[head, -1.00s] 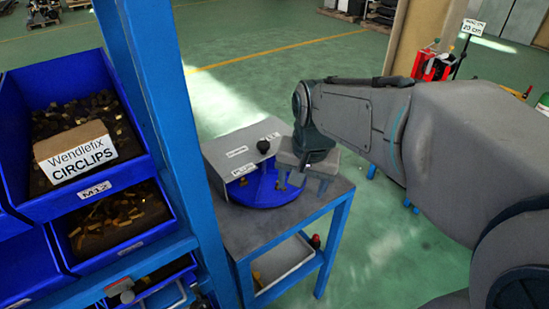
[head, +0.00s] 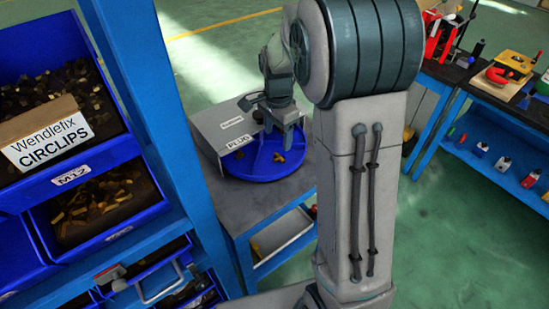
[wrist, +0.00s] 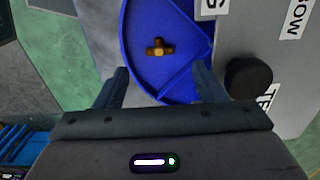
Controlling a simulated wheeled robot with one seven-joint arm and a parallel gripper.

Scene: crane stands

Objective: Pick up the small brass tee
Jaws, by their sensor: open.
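A small brass fitting (wrist: 159,47) with short arms, tee-like in shape, lies in one compartment of a round blue tray (wrist: 138,80) in the wrist view. In the head view brass (head: 279,157) shows in the open part of the blue tray (head: 262,172). My gripper (wrist: 163,84) is open and empty, its two fingers over the tray with the fitting ahead of them and between their lines.
A grey labelled cover (head: 212,125) hides part of the tray; a black knob (wrist: 249,77) stands on it, close to the right finger. The tray stands on a grey table (head: 262,200). A blue rack with bins (head: 97,195) stands at left, and a bench (head: 455,78) at right.

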